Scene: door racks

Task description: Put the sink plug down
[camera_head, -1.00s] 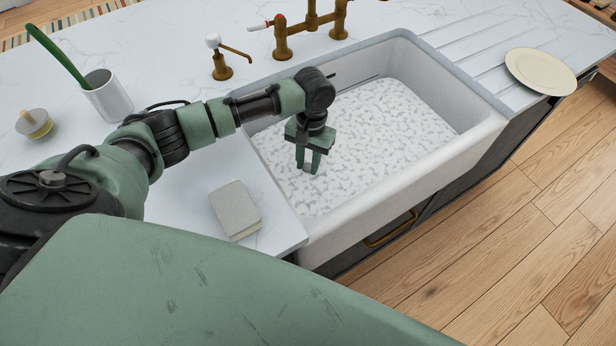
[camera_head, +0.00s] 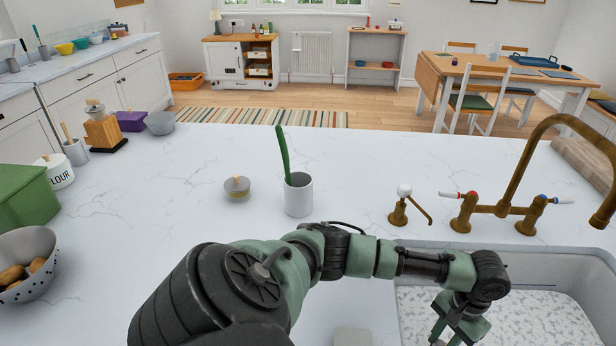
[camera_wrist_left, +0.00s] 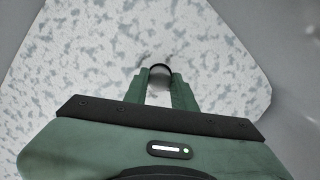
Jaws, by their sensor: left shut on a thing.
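My left gripper (camera_head: 447,338) hangs down inside the white sink (camera_head: 535,268) in the head view, its fingertips cut off by the lower picture edge. In the left wrist view my left gripper (camera_wrist_left: 157,88) is shut on a small round thing with a dark rim (camera_wrist_left: 160,68), which I take to be the sink plug. Most of the plug is hidden between the fingers. The speckled white and grey surface (camera_wrist_left: 100,50) in the sink lies beyond the fingertips. I cannot tell whether the plug touches it. My right gripper is in neither view.
A brass tap (camera_head: 505,208) and a soap pump (camera_head: 398,210) stand behind the sink. A white cup (camera_head: 298,197) with a green-handled tool and a small round brush (camera_head: 237,188) stand on the marble counter. A colander (camera_head: 25,262) is at far left.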

